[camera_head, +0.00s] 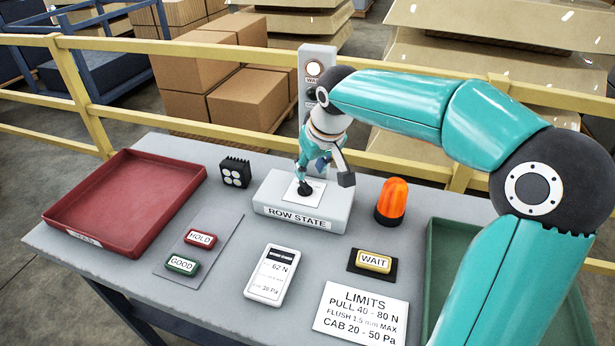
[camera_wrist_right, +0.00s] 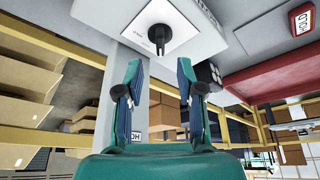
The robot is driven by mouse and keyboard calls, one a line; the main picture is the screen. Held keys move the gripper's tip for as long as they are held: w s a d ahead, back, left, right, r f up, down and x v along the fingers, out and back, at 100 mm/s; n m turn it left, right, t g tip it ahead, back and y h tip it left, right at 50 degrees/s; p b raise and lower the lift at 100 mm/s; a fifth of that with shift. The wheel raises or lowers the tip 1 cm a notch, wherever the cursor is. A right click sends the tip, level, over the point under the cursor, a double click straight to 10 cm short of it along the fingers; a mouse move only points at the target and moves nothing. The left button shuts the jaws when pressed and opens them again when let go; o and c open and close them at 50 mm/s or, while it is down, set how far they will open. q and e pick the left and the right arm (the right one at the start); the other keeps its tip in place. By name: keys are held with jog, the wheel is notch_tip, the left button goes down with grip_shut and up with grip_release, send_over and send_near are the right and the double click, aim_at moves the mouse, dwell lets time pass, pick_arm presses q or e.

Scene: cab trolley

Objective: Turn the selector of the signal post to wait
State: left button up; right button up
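The signal post (camera_head: 318,57) stands at the back of the table, with a round lamp above a partly covered label. Its grey base (camera_head: 335,213) reads ROW STATE. The black selector knob (camera_wrist_right: 159,38) sits on a white plate on the base's top; the plate's small markings are unreadable. My right gripper (camera_head: 324,168) is above the base and hides part of the post. In the right wrist view the same gripper (camera_wrist_right: 160,66) is open and empty. Its fingers lie either side of the knob's line, with the knob just beyond the tips, apparently untouched. My left gripper is out of view.
A red tray (camera_head: 125,200) is at left, a black block (camera_head: 235,172) beside it. An orange beacon (camera_head: 391,200) stands right of the base. HOLD (camera_head: 200,238), GOOD (camera_head: 182,265) and WAIT (camera_head: 374,262) tags, a meter (camera_head: 270,275) and a limits card (camera_head: 360,314) lie in front.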

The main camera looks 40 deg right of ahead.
jog(key=v, duration=0.5)
jog(key=shift+r, duration=0.15)
dwell(0.3)
